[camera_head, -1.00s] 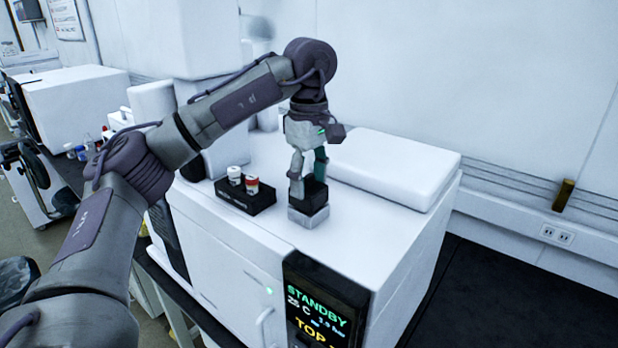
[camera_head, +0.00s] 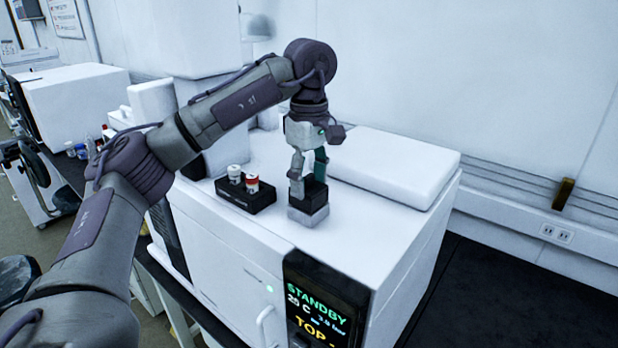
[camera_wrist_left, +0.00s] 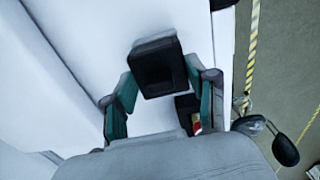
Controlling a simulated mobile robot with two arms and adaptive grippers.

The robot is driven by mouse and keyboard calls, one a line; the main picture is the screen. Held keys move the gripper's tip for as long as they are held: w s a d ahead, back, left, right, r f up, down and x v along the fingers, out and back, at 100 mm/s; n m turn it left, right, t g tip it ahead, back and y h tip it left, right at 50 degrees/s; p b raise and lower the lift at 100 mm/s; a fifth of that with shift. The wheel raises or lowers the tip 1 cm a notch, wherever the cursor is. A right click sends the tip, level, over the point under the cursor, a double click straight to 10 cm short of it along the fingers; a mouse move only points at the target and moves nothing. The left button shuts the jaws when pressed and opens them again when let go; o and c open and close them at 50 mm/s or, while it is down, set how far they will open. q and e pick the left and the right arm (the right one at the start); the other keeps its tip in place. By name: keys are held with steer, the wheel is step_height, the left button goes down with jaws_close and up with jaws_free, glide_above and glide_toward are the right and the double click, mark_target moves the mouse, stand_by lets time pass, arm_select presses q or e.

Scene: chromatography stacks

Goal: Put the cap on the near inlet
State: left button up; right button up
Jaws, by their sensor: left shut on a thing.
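My left gripper (camera_head: 309,176) points straight down over the white instrument and is shut on a black block-shaped cap (camera_head: 314,192). The cap sits directly above a light grey square block, the near inlet (camera_head: 308,216), and looks in contact with it. Whether it is fully seated I cannot tell. In the left wrist view the fingers (camera_wrist_left: 160,82) flank the cap (camera_wrist_left: 158,72), and a grey edge of the inlet (camera_wrist_left: 154,42) shows beyond it. My right gripper is not in view.
A black tray (camera_head: 232,201) with a white-capped vial (camera_head: 234,174) and a red-and-white vial (camera_head: 252,184) stands left of the gripper. A raised white cover (camera_head: 395,165) lies behind to the right. The white top (camera_head: 370,225) is clear to the right. A display (camera_head: 318,300) reads STANDBY.

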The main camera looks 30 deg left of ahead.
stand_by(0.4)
arm_select(q)
steer(key=o, duration=1.1)
steer(key=shift+o, duration=0.2)
steer(key=shift+o, duration=1.2)
step_height(320, 180, up, 8)
steer(key=p, duration=0.7)
steer(key=shift+f+p, duration=0.1)
steer(key=shift+p, duration=0.3)
steer(key=shift+r, duration=1.1)
